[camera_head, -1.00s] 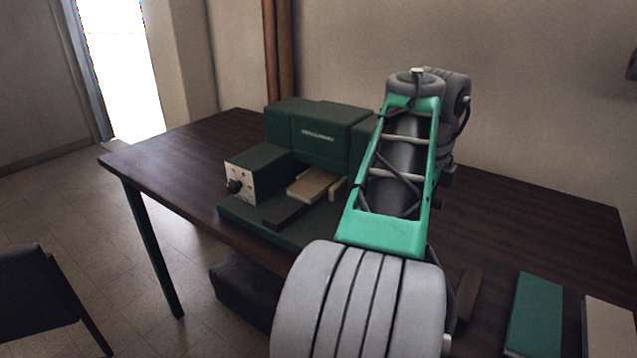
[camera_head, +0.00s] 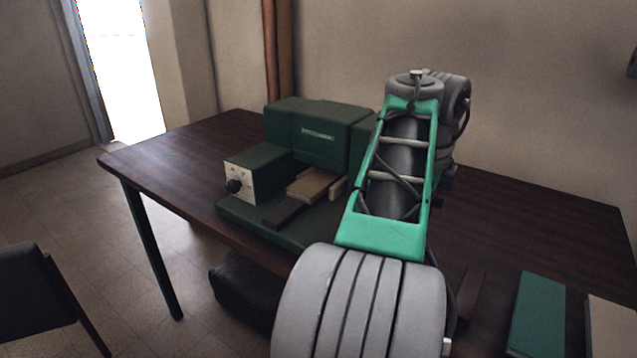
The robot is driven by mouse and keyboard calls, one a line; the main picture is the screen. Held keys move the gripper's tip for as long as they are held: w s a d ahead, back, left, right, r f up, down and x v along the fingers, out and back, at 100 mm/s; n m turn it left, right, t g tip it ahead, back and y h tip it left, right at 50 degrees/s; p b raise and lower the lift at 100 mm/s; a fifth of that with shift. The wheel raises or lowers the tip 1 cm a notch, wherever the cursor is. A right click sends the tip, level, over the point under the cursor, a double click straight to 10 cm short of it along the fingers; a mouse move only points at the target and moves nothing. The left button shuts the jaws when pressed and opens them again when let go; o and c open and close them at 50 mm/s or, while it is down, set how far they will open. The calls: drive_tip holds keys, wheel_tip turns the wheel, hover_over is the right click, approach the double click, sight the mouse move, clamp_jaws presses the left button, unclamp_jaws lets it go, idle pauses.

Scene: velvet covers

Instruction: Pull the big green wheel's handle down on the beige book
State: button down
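A dark green press machine (camera_head: 318,138) stands on the table, with a control box (camera_head: 257,172) with a pale knob panel at its left front. The beige book (camera_head: 312,184) lies flat on the machine's bed, under the front of its upper body. The big green wheel and its handle do not show; my arm covers the machine's right side. My arm, with a green frame and grey ribbed joint, fills the middle right. My gripper is not visible.
The dark wooden table (camera_head: 180,158) has free room at its left end and at the right. A green book (camera_head: 538,315) and a beige one (camera_head: 610,325) lie at the right front. A dark chair (camera_head: 38,290) stands at the lower left. A dark bag-like object (camera_head: 245,290) is under the table.

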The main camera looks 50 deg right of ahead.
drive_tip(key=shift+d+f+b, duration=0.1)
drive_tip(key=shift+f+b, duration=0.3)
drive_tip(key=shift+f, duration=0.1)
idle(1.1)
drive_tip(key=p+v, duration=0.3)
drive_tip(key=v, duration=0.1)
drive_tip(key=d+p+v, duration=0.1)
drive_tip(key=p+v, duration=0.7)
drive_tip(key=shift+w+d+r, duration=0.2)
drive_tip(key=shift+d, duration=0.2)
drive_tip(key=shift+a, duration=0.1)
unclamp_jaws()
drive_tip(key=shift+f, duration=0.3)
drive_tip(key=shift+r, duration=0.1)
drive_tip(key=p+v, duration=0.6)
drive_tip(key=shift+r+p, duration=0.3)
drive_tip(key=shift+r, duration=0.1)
